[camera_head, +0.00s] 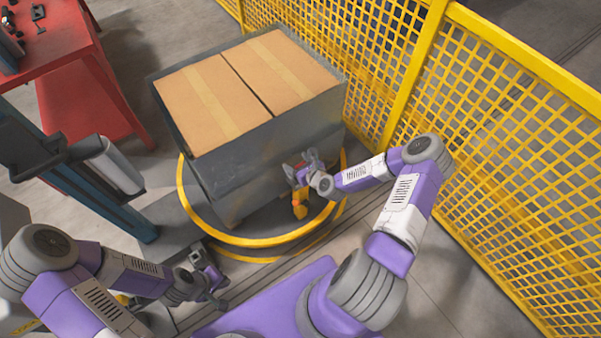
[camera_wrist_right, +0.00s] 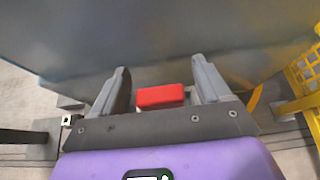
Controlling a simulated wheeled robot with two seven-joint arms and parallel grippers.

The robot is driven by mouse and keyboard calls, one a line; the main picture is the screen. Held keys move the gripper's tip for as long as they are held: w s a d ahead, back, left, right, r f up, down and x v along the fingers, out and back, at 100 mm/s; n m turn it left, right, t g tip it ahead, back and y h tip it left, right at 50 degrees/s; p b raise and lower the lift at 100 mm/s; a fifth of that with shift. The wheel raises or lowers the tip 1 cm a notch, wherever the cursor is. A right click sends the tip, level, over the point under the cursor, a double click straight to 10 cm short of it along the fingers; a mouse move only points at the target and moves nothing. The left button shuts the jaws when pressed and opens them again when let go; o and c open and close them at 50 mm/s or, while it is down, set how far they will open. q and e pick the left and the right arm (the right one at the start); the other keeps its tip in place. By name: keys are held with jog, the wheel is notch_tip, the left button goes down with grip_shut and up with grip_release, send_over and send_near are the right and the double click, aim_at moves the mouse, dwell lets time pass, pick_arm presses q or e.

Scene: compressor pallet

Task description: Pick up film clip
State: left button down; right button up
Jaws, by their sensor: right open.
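A red block, which appears to be the film clip (camera_wrist_right: 162,96), shows between the two fingers of my right gripper (camera_wrist_right: 160,70) in the right wrist view. The fingers are open, with gaps on both sides of the red block. In the head view my right gripper (camera_head: 307,162) is at the front right side of the grey-wrapped pallet load (camera_head: 250,145). An orange-red part (camera_head: 299,198) hangs beside and below it there. My left gripper (camera_head: 213,272) is low at the left, apart from the load; its jaw opening is too small to tell.
Two cardboard boxes (camera_head: 240,78) top the load, inside a yellow floor ring (camera_head: 262,241). A yellow mesh fence (camera_head: 480,130) runs close along the right. A wrapping machine with a white film roll (camera_head: 115,165) and a red bench (camera_head: 60,50) stand left.

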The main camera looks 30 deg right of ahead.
jog(key=shift+c, duration=0.2)
jog(key=c, duration=1)
jog(key=shift+r, duration=0.15)
